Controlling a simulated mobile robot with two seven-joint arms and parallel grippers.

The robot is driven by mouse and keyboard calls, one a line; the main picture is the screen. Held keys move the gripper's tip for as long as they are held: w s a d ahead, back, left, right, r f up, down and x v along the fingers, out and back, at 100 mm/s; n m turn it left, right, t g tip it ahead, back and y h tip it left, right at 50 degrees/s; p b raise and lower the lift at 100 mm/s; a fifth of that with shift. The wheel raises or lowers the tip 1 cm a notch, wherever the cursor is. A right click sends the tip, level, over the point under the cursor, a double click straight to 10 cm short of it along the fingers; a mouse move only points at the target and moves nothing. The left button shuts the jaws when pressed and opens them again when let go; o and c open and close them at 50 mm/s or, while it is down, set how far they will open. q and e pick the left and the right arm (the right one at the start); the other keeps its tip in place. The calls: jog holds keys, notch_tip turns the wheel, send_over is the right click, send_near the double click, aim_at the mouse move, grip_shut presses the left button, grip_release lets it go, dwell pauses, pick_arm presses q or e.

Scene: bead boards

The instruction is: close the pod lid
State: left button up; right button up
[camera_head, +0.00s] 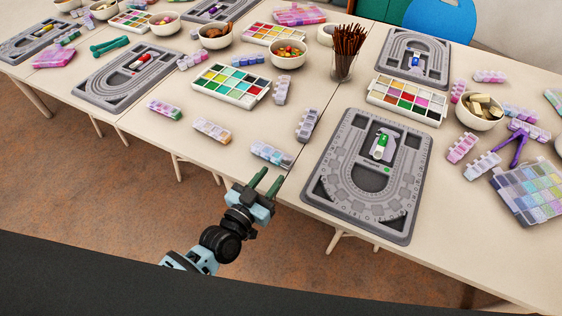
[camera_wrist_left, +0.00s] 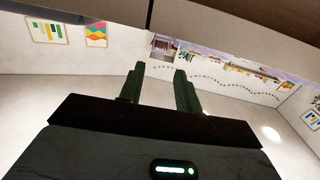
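Several small pod strips with coloured beads lie on the table. The nearest, a blue-and-white bead pod (camera_head: 271,154), lies at the table's front edge, just beyond my left gripper. An orange-tinted pod (camera_head: 212,130) and a purple-grey pod (camera_head: 306,124) lie to its left and right. The lids are too small for me to tell which is open. My left gripper (camera_head: 266,182) is open and empty, in front of the table edge and apart from the pods. In the left wrist view its two dark green fingers (camera_wrist_left: 160,88) stand apart with nothing between them. My right gripper is not in view.
A grey bead board (camera_head: 317,196) with a green-and-white item lies right of the pods. A white palette (camera_head: 262,101) of coloured beads, a bowl of sweets-like beads (camera_head: 287,65) and a glass of brown sticks (camera_head: 343,70) stand behind. Floor shows in front of the table.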

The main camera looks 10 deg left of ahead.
aim_at(281, 163)
pick_arm(q)
jog(key=x, duration=0.5)
jog(key=shift+w+d, duration=0.25)
jog(key=shift+w, duration=0.25)
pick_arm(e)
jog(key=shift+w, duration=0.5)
